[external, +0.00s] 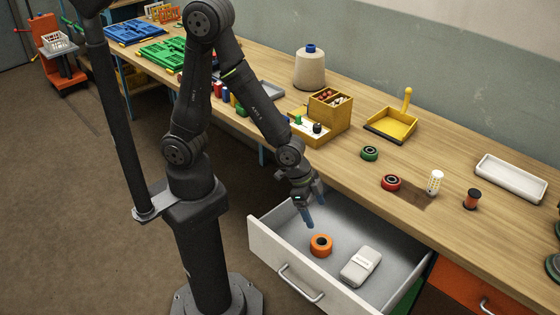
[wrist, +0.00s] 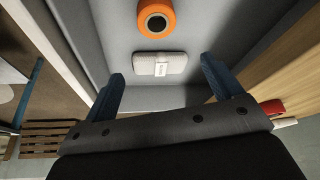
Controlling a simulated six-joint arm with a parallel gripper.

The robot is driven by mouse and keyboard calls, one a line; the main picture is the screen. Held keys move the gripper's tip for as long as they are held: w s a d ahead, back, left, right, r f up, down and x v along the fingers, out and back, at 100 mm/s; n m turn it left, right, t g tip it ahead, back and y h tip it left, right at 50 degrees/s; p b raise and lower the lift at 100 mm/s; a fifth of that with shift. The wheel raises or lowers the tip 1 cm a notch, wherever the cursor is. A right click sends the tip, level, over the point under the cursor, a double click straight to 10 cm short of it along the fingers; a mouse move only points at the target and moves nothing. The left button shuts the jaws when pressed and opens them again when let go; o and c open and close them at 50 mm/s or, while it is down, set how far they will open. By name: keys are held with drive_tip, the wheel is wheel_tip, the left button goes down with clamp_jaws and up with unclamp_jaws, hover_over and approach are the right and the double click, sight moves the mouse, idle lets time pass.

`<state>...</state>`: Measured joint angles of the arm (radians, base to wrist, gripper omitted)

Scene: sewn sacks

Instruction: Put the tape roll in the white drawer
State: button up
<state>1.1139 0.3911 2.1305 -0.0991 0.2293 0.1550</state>
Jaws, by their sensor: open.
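The orange tape roll (external: 321,245) lies inside the open white drawer (external: 265,240), on its grey floor. It also shows at the top of the wrist view (wrist: 156,18), with its dark centre hole visible. My gripper (external: 314,208) is over the drawer, near its back, above and slightly left of the roll. Its two blue fingers are apart with nothing between them, and they do not touch the roll. In the wrist view the roll lies beyond the fingertips.
A white packet (external: 361,266) lies in the drawer to the right of the roll. On the bench above are a green ring (external: 369,153), a red ring (external: 391,182), a white bottle (external: 435,182), a dark spool (external: 472,199), a white tray (external: 511,178) and a yellow dustpan (external: 391,124).

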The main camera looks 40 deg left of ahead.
drive_tip(key=shift+v, duration=1.6)
drive_tip(key=shift+f, duration=0.1)
hover_over(321, 241)
drive_tip(key=shift+d+f, duration=0.1)
drive_tip(key=shift+f, duration=5.35)
drive_tip(key=shift+r, duration=0.15)
